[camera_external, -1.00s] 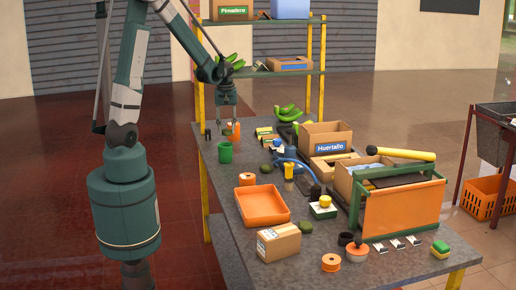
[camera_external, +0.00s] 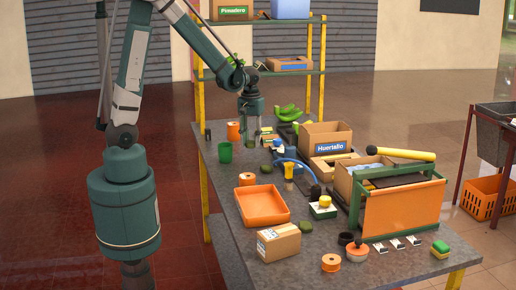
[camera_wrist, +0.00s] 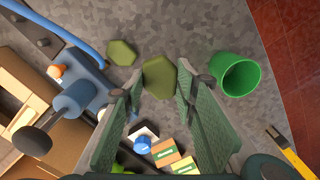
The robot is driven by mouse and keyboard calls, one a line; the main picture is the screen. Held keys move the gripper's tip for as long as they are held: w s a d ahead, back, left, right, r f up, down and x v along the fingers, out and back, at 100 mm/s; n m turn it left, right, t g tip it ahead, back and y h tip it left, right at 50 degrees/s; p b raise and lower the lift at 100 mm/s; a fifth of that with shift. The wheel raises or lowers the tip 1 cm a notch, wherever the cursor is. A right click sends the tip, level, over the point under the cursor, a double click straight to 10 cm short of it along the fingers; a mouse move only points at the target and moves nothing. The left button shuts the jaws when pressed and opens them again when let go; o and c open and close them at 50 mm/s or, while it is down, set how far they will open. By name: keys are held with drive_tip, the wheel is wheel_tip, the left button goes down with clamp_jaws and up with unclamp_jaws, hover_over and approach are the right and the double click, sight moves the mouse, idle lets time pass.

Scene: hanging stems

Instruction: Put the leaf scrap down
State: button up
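The leaf scrap (camera_wrist: 159,77) is a flat, olive-green, many-sided piece in the wrist view. It sits between the two fingertips of my gripper (camera_wrist: 160,88), its side edges meeting them, and looks gripped. In the external view my gripper (camera_external: 250,137) points down over the far part of the grey table (camera_external: 216,178). The scrap cannot be made out there. A second similar green piece (camera_wrist: 121,52) lies on the table; it also shows in the external view (camera_external: 266,168).
A blue hose (camera_external: 292,163), small boxes (camera_wrist: 166,153) and the Huertallo carton (camera_external: 326,140) lie to the right. An orange tray (camera_external: 262,205) is nearer. Bare table shows around the cup.

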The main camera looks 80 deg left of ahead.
drive_tip(key=d+m, duration=0.6)
drive_tip(key=d, duration=1.5)
drive_tip(key=m, duration=0.6)
hover_over(261, 209)
drive_tip(key=shift+r, duration=0.2)
drive_tip(key=shift+f+b, duration=0.35)
drive_tip(key=shift+f, duration=2.6)
drive_tip(key=shift+f, duration=2.05)
drive_tip(key=shift+f+b, duration=0.2)
drive_tip(key=shift+b, duration=0.25)
